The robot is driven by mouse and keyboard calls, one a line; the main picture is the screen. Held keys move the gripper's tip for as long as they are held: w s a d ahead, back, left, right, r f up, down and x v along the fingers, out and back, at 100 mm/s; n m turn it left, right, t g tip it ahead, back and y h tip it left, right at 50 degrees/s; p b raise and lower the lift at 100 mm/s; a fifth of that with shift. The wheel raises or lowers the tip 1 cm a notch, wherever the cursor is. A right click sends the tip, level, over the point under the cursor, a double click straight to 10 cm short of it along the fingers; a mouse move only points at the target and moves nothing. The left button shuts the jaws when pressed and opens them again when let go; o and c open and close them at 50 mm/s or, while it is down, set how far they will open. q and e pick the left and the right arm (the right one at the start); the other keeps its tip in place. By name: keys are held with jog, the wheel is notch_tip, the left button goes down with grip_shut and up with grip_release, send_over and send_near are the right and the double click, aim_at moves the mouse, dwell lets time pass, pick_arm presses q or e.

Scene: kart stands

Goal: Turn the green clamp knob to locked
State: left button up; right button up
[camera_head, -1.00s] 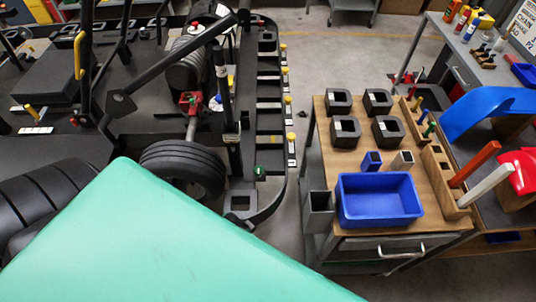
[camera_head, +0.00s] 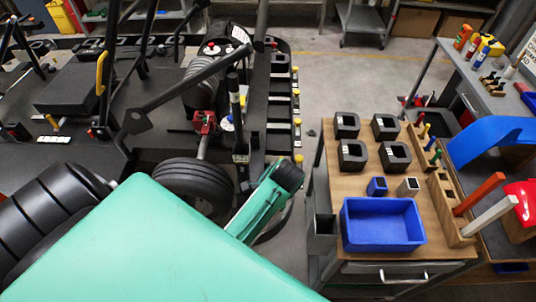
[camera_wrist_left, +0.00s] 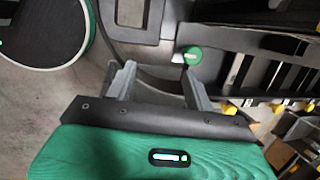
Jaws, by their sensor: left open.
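The green clamp knob (camera_wrist_left: 193,55) shows in the left wrist view as a small round green cap beside a black frame rail. My left gripper (camera_wrist_left: 158,72) is open, with two grey fingers apart and nothing between them. The knob appears just beyond the tip of the right-hand finger; I cannot tell whether they touch. In the head view my green left forearm (camera_head: 262,207) reaches over the kart's right edge and hides the knob. The fingers do not show clearly there. My right gripper is not in view.
The kart's black tyre (camera_head: 192,182) lies left of my forearm. To the right stands a wooden-topped cart (camera_head: 333,185) with a blue bin (camera_head: 382,224), black blocks and pegs. A floor gap separates cart and kart stand. Yellow-knobbed clamps (camera_head: 297,121) line the rail.

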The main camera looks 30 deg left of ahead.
pick_arm(q)
jog(key=w+r+m+g+y, duration=0.1)
jog(key=w+r+m, duration=0.4)
jog(key=w+r, duration=0.15)
jog(key=shift+g, duration=0.3)
jog(key=x, duration=0.4)
jog(key=p+x, duration=0.1)
jog(key=x, duration=0.8)
jog(key=shift+w+f, duration=0.25)
jog(key=shift+a+f+p, duration=0.2)
jog(key=shift+f+p, duration=0.1)
jog(key=shift+f, duration=0.15)
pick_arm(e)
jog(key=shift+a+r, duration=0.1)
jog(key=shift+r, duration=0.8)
pick_arm(q)
jog(key=c, duration=0.9)
jog(key=shift+c, duration=0.2)
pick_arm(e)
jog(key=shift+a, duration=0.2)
